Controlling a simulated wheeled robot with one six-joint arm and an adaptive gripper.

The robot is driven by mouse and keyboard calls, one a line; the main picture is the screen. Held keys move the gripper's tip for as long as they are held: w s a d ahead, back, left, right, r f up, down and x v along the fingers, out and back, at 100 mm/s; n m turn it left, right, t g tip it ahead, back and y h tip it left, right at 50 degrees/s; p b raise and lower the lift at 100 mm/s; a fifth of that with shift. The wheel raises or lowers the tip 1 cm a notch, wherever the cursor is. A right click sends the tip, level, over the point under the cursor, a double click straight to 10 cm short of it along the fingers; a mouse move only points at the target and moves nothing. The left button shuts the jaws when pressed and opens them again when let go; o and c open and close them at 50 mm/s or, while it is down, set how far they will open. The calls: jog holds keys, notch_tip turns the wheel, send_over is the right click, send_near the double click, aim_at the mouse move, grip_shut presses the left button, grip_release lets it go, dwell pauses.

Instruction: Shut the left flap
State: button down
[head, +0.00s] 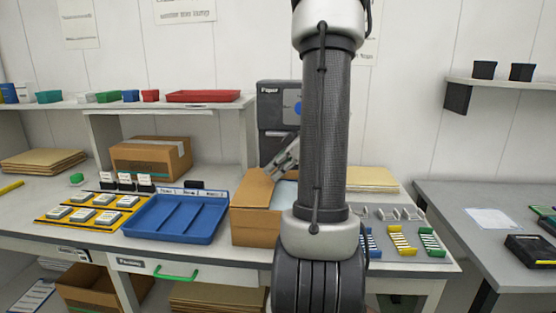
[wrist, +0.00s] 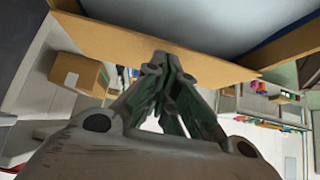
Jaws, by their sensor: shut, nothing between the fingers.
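The open cardboard box (head: 255,228) stands on the table, partly hidden behind my arm. Its left flap (head: 252,188) is a brown panel at the left of the opening; I cannot tell its exact angle. A pale bluish surface (head: 286,195) shows inside the opening. My gripper (head: 274,172) is at the far side of the flap, fingers pointing down and left, shut and empty. In the wrist view, the shut fingertips (wrist: 165,62) overlap a tan cardboard strip (wrist: 110,38), apparently the flap; I cannot tell whether they touch it.
A blue tray (head: 178,218) stands just left of the box, with a yellow rack (head: 92,212) of ink pads farther left. A closed carton (head: 150,155) stands behind. A dark machine (head: 275,115) is behind my gripper. Colored racks (head: 402,241) lie right of my arm.

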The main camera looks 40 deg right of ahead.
jog(key=shift+f, duration=0.35)
jog(key=shift+s+f, duration=0.2)
jog(key=shift+f, duration=0.6)
